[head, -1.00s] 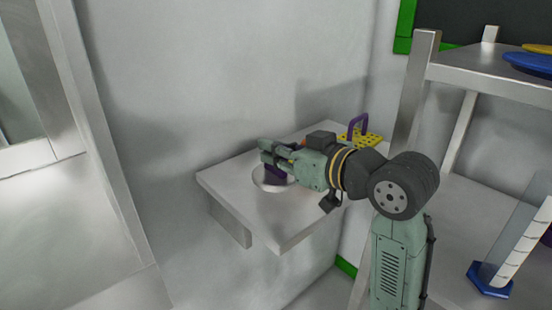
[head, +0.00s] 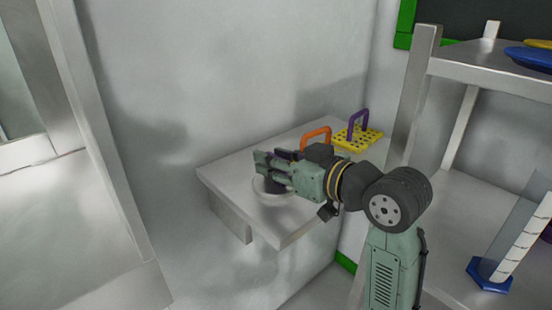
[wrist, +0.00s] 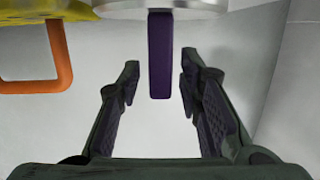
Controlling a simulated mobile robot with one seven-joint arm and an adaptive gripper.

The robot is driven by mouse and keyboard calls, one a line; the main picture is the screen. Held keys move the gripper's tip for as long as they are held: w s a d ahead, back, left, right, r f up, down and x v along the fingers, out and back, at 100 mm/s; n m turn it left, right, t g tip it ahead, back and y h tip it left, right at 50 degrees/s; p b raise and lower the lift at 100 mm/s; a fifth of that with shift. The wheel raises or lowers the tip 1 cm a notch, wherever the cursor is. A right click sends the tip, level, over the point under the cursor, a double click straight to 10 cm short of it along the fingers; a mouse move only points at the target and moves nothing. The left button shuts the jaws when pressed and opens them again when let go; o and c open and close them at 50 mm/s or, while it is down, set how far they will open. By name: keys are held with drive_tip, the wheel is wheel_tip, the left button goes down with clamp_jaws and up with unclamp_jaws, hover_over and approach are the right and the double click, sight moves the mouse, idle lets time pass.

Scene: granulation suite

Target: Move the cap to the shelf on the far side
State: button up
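The cap seems to be the round silver disc (head: 272,198) with a dark purple upright grip, lying on the small metal wall ledge (head: 230,178). In the wrist view the disc (wrist: 160,6) is at the top edge, with its purple grip (wrist: 160,60) pointing down the picture. My gripper (head: 267,170) is at the cap, its fingers partly hiding the purple grip in the head view. In the wrist view my gripper (wrist: 160,82) is open, a finger on each side of the purple grip, with clear gaps to both.
A yellow perforated plate (head: 371,139) with a purple handle stands at the ledge's back. An orange handle (head: 316,131) is beside it, close behind my gripper. A metal shelf unit (head: 470,72) at right holds blue discs (head: 530,60) above and a blue-based stand (head: 488,277) below.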

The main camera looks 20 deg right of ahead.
drive_tip(key=shift+r, duration=0.1)
drive_tip(key=shift+r+p, duration=0.3)
drive_tip(key=shift+p, duration=0.05)
drive_tip(key=b+v, duration=0.2)
drive_tip(key=v, duration=1)
drive_tip(key=shift+f, duration=0.2)
